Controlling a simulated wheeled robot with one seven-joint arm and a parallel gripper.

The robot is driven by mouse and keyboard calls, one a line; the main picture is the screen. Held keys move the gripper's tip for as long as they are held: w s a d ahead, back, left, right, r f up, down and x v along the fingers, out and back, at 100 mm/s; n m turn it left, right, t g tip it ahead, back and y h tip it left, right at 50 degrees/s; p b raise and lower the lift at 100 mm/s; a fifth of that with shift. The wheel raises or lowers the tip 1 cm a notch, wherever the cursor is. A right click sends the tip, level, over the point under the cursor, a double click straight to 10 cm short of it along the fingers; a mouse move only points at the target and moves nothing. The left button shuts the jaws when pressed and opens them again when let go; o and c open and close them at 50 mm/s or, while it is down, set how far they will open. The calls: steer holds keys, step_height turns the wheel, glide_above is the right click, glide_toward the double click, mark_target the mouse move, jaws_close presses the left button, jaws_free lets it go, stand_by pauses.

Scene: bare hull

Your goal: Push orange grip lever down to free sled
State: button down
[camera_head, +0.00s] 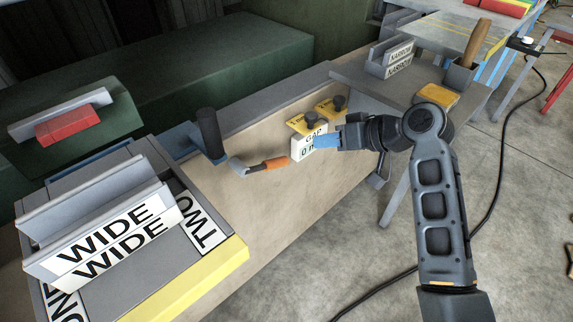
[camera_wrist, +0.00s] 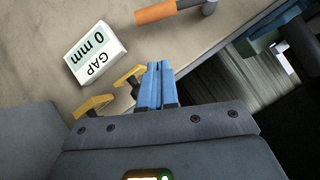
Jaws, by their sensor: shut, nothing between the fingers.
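The orange grip lever (camera_head: 270,164) has an orange sleeve on a grey bent arm. It lies roughly level, pointing right from its grey elbow beside an upright black cylinder (camera_head: 210,132). The lever also shows at the top of the wrist view (camera_wrist: 160,12). My gripper (camera_head: 318,141) is shut and empty, its blue fingers to the right of the orange sleeve and apart from it. In the wrist view the blue fingers (camera_wrist: 154,72) lie together, below the lever in the picture. I cannot identify the sled for certain.
A white box reading "GAP 0 mm" (camera_wrist: 95,52) stands beside my fingers, with yellow tabs (camera_head: 306,122) with black knobs behind it. A grey rack marked WIDE (camera_head: 105,235) is at left, a NARROW rack (camera_head: 391,60) at upper right. Bare beige board (camera_head: 240,205) lies in front of the lever.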

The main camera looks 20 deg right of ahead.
steer(key=n, duration=0.1)
glide_above(286, 158)
steer(key=s, duration=0.3)
step_height(286, 158, down, 4)
steer(key=shift+a+f, duration=0.2)
steer(key=shift+f, duration=0.5)
steer(key=shift+a+f, duration=0.25)
steer(key=shift+f, duration=0.4)
steer(key=shift+a+f, duration=0.2)
steer(key=shift+f, duration=0.5)
steer(key=shift+f+t, duration=0.1)
steer(key=shift+t, duration=0.2)
